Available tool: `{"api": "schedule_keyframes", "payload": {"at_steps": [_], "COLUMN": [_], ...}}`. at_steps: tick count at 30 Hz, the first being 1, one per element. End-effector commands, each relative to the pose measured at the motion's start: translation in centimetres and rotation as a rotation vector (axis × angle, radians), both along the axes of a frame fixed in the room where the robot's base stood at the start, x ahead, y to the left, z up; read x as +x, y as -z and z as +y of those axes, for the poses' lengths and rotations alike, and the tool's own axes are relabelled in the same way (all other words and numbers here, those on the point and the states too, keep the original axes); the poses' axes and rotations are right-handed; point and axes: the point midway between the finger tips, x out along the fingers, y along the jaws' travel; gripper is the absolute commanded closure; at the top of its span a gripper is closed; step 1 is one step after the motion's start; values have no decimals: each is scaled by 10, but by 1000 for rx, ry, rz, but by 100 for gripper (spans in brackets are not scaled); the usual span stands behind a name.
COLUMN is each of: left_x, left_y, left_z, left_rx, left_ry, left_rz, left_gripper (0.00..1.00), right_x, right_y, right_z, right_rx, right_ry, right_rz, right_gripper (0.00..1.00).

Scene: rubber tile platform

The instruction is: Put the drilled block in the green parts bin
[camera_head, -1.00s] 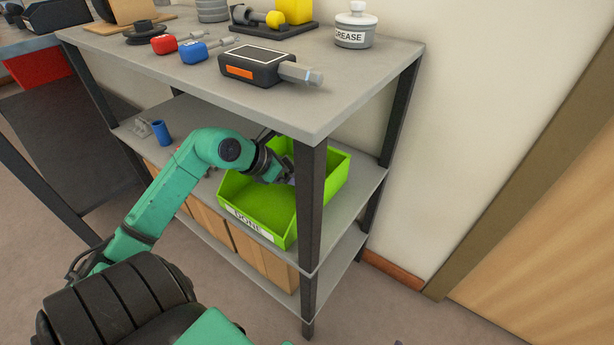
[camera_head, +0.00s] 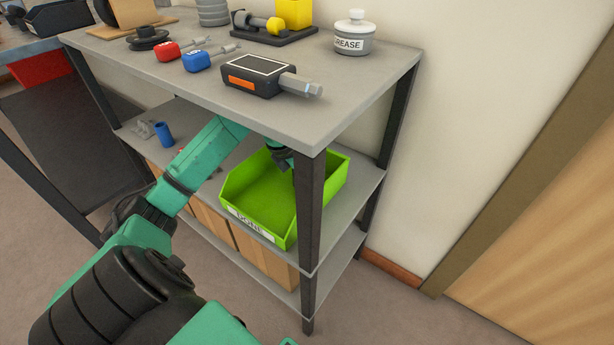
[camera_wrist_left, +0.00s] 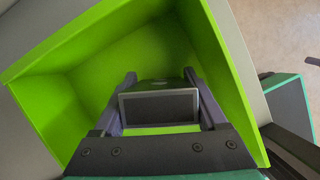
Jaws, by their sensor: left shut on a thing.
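The green parts bin (camera_head: 262,195), with a white "DONE" label on its front, stands on the middle shelf. In the head view my left gripper (camera_head: 285,160) is over the far part of the bin, partly hidden by the upper shelf and its front post. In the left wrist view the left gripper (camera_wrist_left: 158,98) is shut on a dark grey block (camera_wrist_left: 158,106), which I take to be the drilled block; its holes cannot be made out. The bin's green walls (camera_wrist_left: 75,40) surround the block in that view. My right gripper is not in view.
The upper shelf (camera_head: 330,95) overhangs the bin, and a dark post (camera_head: 309,230) stands in front of it. A blue cylinder (camera_head: 164,133) and small grey parts stand left on the middle shelf. Tools and a grease pot (camera_head: 353,36) are on the top.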

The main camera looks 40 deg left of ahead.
Motion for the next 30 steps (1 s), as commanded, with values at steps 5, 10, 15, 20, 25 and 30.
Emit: {"api": "schedule_keyframes", "payload": {"at_steps": [5,10,15,20,25,30], "left_x": [0,0,0,-4,-23,-42], "left_y": [2,1,1,-14,-8,-9], "left_z": [0,0,0,3,10,15], "left_rx": [0,0,-1,3,0,-3], "left_ry": [0,0,0,-2,-4,1], "left_rz": [-1,-1,-1,-1,3,2], "left_gripper": [21,0,0,0,0,0], "right_x": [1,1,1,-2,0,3], "right_y": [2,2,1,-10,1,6], "right_z": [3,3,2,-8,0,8], "right_rx": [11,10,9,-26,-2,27], "right_ry": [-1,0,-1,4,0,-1], "right_rz": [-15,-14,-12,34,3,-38], "right_gripper": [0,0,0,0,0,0]}}
